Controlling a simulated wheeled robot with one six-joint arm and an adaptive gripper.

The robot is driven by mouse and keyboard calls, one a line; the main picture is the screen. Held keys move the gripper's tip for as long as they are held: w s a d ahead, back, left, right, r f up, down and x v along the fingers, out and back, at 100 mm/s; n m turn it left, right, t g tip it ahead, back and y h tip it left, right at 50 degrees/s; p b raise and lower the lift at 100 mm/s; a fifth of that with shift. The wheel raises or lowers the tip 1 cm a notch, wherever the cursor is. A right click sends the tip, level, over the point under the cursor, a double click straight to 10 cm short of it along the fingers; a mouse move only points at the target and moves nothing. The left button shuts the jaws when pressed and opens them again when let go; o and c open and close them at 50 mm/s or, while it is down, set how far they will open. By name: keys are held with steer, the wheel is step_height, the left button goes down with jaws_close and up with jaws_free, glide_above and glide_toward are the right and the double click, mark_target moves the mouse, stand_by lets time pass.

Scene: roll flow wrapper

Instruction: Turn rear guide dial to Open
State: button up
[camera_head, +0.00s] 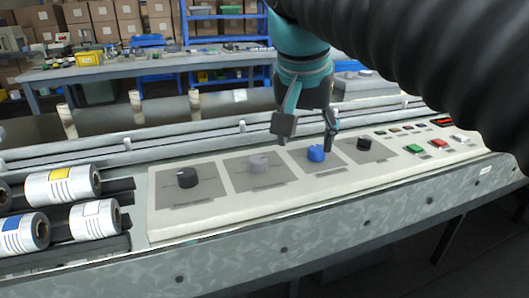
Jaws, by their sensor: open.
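A row of dials stands on a pale control panel (225,207), each on a grey square plate. From left to right they are a black dial (187,178), a grey dial (258,164), a blue dial (316,154) and a smaller black dial (364,144). The labels are too small to read, so I cannot tell which is the rear guide dial. My gripper (306,138) is open and empty, pointing down over the blue dial. Its left finger is up and left of the blue dial; its right finger is just right of it. I cannot tell whether it touches.
Several labelled rolls (62,187) lie at the left of the panel. Green (413,148) and red (438,143) buttons sit at the right. Rails (190,143) run behind the panel. A cluttered bench (150,67) and stacked boxes stand farther back. My arm covers the upper right.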

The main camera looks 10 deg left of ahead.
steer(key=m, duration=0.1)
glide_toward(258, 159)
steer(key=b+x, duration=0.1)
steer(key=x, duration=0.8)
steer(key=shift+b, duration=0.3)
steer(key=c, duration=1.1)
